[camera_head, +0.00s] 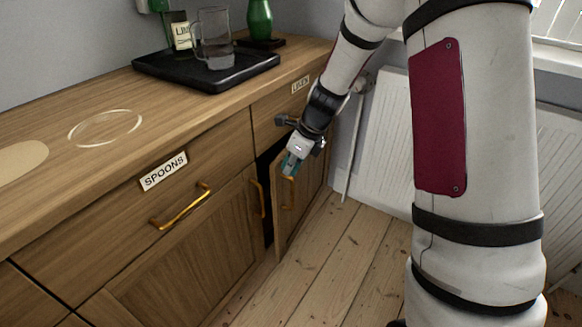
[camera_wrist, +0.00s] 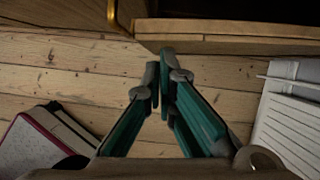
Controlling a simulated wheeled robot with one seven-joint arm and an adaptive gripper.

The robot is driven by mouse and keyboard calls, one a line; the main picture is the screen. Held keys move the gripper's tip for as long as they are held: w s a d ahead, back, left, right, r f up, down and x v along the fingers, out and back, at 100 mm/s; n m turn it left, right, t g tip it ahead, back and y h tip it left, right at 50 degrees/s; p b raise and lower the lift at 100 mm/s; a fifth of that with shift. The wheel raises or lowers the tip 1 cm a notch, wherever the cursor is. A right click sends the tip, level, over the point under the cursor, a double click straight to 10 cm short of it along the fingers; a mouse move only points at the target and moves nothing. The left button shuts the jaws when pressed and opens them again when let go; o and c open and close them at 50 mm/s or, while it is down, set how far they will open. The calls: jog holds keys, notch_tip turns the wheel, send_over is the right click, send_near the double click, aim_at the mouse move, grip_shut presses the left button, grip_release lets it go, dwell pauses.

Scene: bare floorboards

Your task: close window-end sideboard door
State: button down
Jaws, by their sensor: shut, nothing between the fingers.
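The window-end sideboard door (camera_head: 296,214) stands ajar in the head view, with a dark gap between its free edge and the cabinet. A gold handle shows on its face, partly behind my fingers. My gripper (camera_head: 290,165) is shut and empty at the upper part of this door, near its free edge. In the wrist view my gripper's teal-sided fingers (camera_wrist: 160,82) meet at their tips, just below a wooden edge (camera_wrist: 230,43) with a dark opening behind it. I cannot tell whether the fingertips touch the door.
The neighbouring door (camera_head: 185,275) and the SPOONS drawer (camera_head: 130,200) are shut. A black tray (camera_head: 160,72) with a glass jug (camera_head: 213,38) and bottles stands on top. A white radiator (camera_head: 385,130) is to the right. Floorboards (camera_head: 335,255) before the door are clear.

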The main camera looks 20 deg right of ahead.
aim_at(278, 165)
jog(key=shift+w+a+r+p, duration=0.15)
jog(key=shift+w+a+p, duration=0.65)
jog(key=shift+p, duration=0.25)
jog(key=shift+w+a+m+p, duration=0.35)
jog(key=shift+w+m, duration=0.05)
jog(key=shift+d, duration=0.1)
